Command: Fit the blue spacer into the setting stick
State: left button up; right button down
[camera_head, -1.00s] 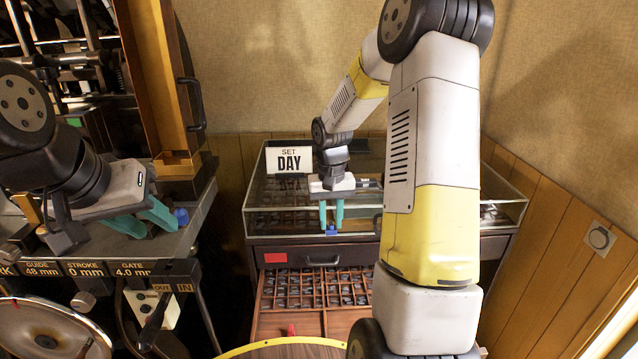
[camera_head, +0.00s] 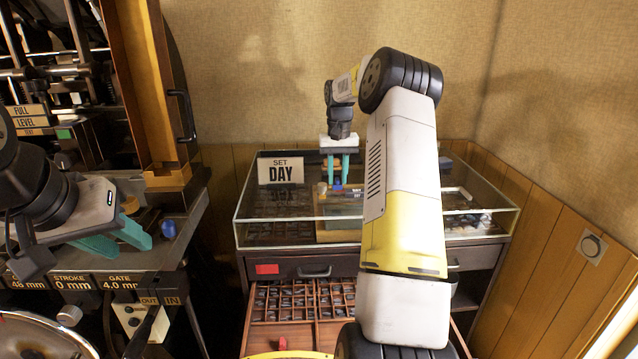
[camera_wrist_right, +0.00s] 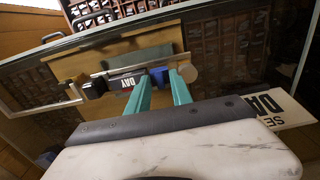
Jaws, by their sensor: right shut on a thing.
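The blue spacer (camera_head: 337,185) is between the teal fingertips of my right gripper (camera_head: 338,180), over the glass-topped case. It also shows between the fingertips in the right wrist view (camera_wrist_right: 159,75). The setting stick (camera_wrist_right: 138,60) lies on a wooden board, with a block marked DAY (camera_wrist_right: 127,82) along it. The spacer is at the right end of this block, close to the stick; I cannot tell whether it is seated. My left gripper (camera_head: 136,240) is at the left by the press, its teal fingers apart and empty.
A "SET DAY" card (camera_head: 281,171) stands on the glass case (camera_head: 245,215). An open type drawer (camera_head: 290,330) is below. A blue piece (camera_head: 168,229) sits on the press table near my left gripper. A dark block (camera_wrist_right: 94,88) is left of the DAY block.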

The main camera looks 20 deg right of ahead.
aim_at(338, 185)
jog(key=shift+w+d+f, duration=0.15)
jog(key=shift+w+d, duration=0.1)
jog(key=shift+w, duration=0.15)
notch_tip(338, 185, down, 3)
jog(key=shift+s+f, duration=0.1)
jog(key=shift+f, duration=0.15)
jog(key=shift+f, duration=0.1)
